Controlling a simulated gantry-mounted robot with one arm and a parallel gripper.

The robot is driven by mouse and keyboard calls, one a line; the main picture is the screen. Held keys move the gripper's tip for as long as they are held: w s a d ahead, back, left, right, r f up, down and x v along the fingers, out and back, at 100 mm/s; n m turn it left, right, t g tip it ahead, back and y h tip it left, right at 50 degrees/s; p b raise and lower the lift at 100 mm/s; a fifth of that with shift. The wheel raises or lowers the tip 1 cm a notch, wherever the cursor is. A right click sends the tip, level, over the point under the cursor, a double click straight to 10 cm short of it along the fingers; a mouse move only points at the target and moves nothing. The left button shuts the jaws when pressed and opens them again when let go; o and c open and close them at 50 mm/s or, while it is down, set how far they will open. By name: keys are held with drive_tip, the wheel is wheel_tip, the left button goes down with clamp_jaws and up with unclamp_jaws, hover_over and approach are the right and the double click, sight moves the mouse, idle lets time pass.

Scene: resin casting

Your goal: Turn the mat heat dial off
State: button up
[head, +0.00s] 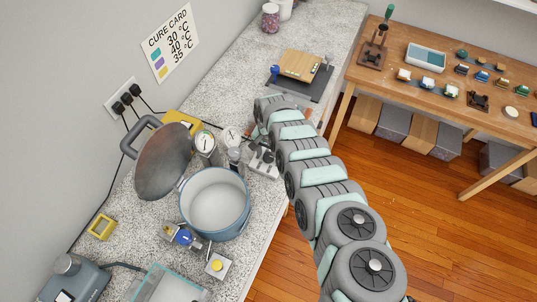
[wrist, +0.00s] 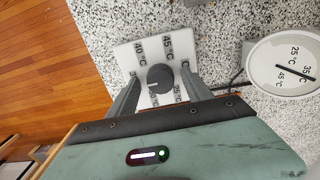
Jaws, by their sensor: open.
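The heat dial is a dark round knob (wrist: 160,79) on a white plate (wrist: 126,55) printed with temperature marks, 40 °C and 45 °C among them. A pale pointer mark shows on the knob's lower left, and the lower marks are partly hidden. My gripper (wrist: 162,82) is open, with one finger on each side of the knob; I cannot tell whether either finger touches it. In the head view my gripper (head: 262,157) is low over the counter, and my arm hides part of that area. A round white gauge (wrist: 288,62) stands right of the dial, its needle towards 35 °C.
In the head view a blue pot (head: 216,222) with its lid (head: 163,162) raised stands close left of my gripper. Small gauges (head: 204,143) stand behind it. A cure card (head: 171,42) hangs on the wall. The counter's front edge is close to the dial.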

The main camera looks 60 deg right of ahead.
drive_tip(key=shift+c, duration=0.6)
clamp_jaws()
